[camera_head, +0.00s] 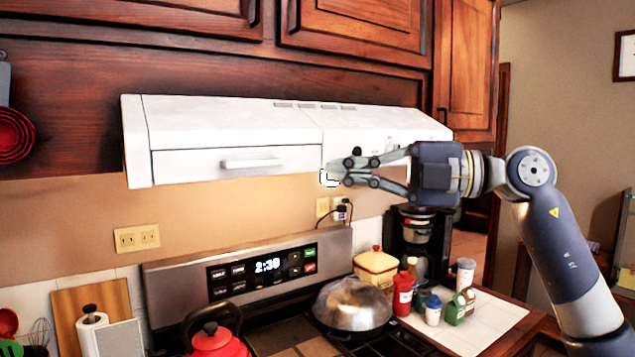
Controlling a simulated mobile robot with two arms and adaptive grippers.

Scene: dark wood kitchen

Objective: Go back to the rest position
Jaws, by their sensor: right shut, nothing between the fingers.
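My right gripper (332,177) is raised in front of the white range hood (225,125), near the lower edge of its front. Its fingers are shut with nothing between them and point left. My right arm (560,235) comes in from the lower right and bends at the elbow. I cannot tell whether the fingertips touch the hood. My left gripper is not in this view.
Below are the stove with its control panel (268,266), a red kettle (216,343) and a metal dome lid (352,305). Several bottles, including a red one (403,293), and a coffee maker (408,222) stand at the right. Wooden cabinets (355,25) hang above.

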